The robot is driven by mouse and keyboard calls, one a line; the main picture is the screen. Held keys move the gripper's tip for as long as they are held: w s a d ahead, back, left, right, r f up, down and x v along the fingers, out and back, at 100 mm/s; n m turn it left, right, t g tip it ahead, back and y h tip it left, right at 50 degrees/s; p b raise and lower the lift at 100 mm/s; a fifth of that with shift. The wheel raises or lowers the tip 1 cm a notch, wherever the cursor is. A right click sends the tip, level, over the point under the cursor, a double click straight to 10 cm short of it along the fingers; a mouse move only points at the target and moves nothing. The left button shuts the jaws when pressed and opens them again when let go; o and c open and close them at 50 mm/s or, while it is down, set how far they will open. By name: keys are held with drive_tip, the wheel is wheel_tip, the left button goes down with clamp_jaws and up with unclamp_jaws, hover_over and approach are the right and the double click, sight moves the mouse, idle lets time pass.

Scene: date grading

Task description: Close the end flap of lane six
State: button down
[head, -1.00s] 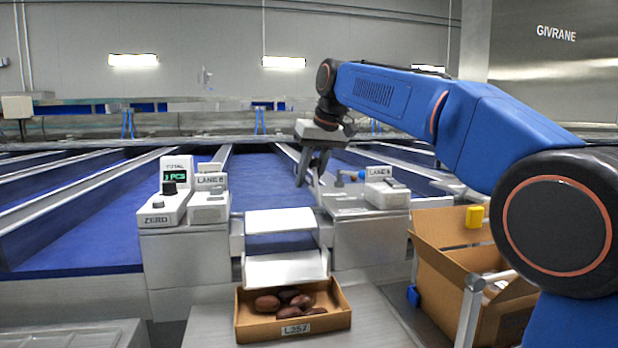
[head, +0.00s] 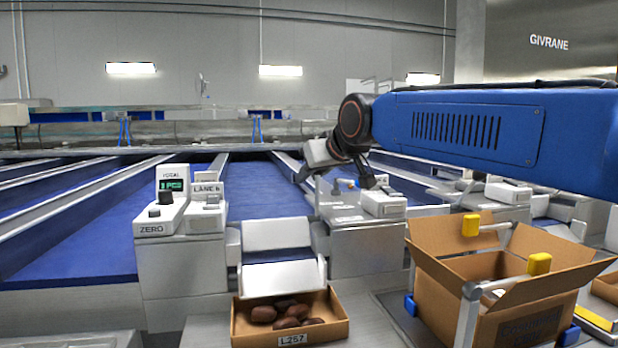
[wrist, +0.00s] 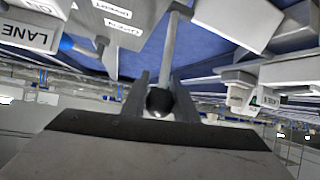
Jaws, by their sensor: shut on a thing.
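The lane six end flap (head: 277,234) is a white panel at the lane's front end in the head view. My gripper (head: 302,174) is at the right side of this lane, behind the flap. In the wrist view my gripper (wrist: 158,97) is shut on a dark round knob (wrist: 158,103) at the end of a grey lever rod (wrist: 168,60). The lever is hardly visible in the head view.
A shallow box (head: 240,325) of dates stands under the chute. A large open carton (head: 440,290) is at the right. A counter (head: 172,184) and a LANE 6 label box (head: 206,208) stand left of the flap. Another control box (head: 384,204) is right of my gripper.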

drive_tip(key=shift+s+d+r+t+y, duration=0.1)
drive_tip(key=shift+s+d+t+y, duration=0.05)
drive_tip(key=shift+s+t, duration=0.3)
drive_tip(key=shift+s+d+r+t+y, duration=0.1)
drive_tip(key=shift+s+t+y, duration=0.05)
drive_tip(key=shift+s+t, duration=0.3)
drive_tip(key=shift+s+d+f, duration=0.1)
drive_tip(key=shift+s+d, duration=0.15)
drive_tip(key=shift+s, duration=0.65)
drive_tip(key=shift+s+d, duration=0.25)
drive_tip(key=shift+s, duration=0.65)
drive_tip(key=c, duration=1.4)
unclamp_jaws()
drive_tip(key=shift+s, duration=0.15)
drive_tip(key=shift+c, duration=0.2)
drive_tip(key=shift+f, duration=0.1)
drive_tip(key=shift+d, duration=0.1)
drive_tip(key=v, duration=1.7)
